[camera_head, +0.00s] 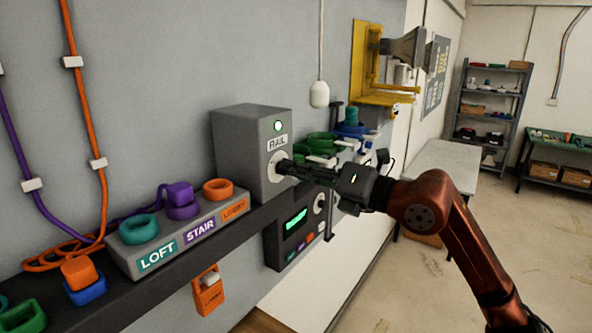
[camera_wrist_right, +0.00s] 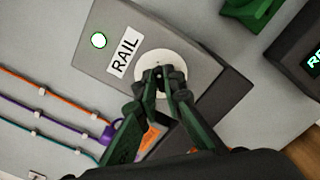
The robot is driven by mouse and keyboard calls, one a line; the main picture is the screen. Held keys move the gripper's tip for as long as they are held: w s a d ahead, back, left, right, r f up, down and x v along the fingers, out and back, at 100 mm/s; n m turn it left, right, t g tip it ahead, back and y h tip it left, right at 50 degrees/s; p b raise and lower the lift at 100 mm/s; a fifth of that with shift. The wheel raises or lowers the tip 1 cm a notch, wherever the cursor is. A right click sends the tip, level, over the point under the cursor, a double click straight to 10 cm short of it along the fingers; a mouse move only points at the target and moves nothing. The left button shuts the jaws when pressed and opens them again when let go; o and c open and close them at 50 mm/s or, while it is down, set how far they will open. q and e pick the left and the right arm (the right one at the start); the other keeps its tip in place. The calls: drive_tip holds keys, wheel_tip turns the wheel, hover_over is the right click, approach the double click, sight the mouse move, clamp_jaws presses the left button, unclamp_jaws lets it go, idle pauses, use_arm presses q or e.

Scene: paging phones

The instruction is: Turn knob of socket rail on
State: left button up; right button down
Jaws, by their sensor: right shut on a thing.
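The grey box labelled RAIL (camera_head: 236,150) stands on the dark wall shelf in the head view. A small indicator light (camera_head: 278,126) above its label glows pale green; in the wrist view the light (camera_wrist_right: 99,40) looks white with a green rim. The knob's round white dial (camera_head: 273,168) is on the box's face; the wrist view shows the dial (camera_wrist_right: 178,66) around my fingertips. My right gripper (camera_head: 284,167) reaches in from the right, its fingers shut on the knob, which they mostly hide. The right fingers also show in the wrist view (camera_wrist_right: 160,82). My left gripper is not in view.
A grey block with LOFT, STAIR and LOBBY sockets (camera_head: 183,236) sits left of the RAIL box on the shelf (camera_head: 120,303). Orange and purple cords run down the wall. A dark panel with a green display (camera_head: 294,222) hangs below. Floor at right is open.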

drive_tip(key=shift+r+m, duration=0.1)
drive_tip(key=shift+m, duration=0.2)
drive_tip(key=c, duration=1.8)
unclamp_jaws()
drive_tip(key=shift+w, duration=0.1)
drive_tip(key=shift+o, duration=0.2)
drive_tip(key=v, duration=1.2)
drive_tip(key=shift+w, duration=0.1)
